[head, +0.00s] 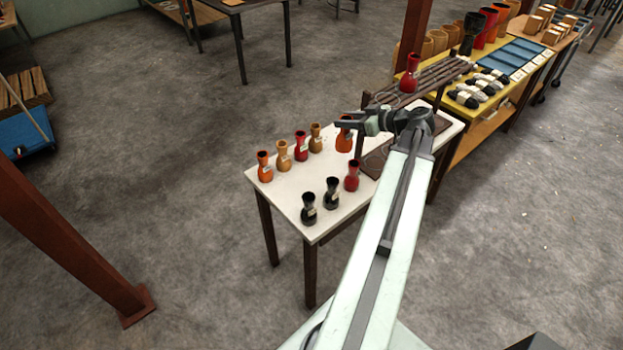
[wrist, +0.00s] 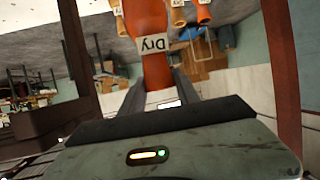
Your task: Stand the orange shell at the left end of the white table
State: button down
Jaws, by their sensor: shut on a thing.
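My gripper (head: 346,120) is shut on an orange shell (head: 344,140), a goblet-shaped drum body. It hangs below the jaws over the far part of the white table (head: 290,191); whether its base touches the table I cannot tell. In the wrist view the orange shell (wrist: 147,25) sits between the two fingers (wrist: 158,92) with a label reading "Dry". Another orange shell (head: 264,167) stands upright at the table's left end, at the end of a row with a tan shell (head: 283,156), a red shell (head: 301,147) and another tan shell (head: 316,138).
Two black shells (head: 309,209) (head: 331,194) and a red shell (head: 352,177) stand along the table's near edge. A dark slatted rack (head: 425,83) rises at the right end, with a red shell (head: 409,76) on top. Bare tabletop lies between the rows.

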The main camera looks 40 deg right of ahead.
jog(key=w+a+f+b, duration=0.1)
jog(key=w+a+b, duration=0.1)
jog(key=w+a, duration=0.3)
notch_tip(320, 180, down, 15)
jog(key=w+d+b, duration=0.1)
jog(key=b, duration=1.3)
jog(key=shift+w+b, duration=0.25)
jog(key=shift+b, duration=0.1)
jog(key=c, duration=0.9)
grip_release()
jog(key=shift+f, duration=0.1)
jog(key=p+v, duration=0.5)
jog(key=v, duration=0.7)
jog(key=shift+s+a, duration=0.1)
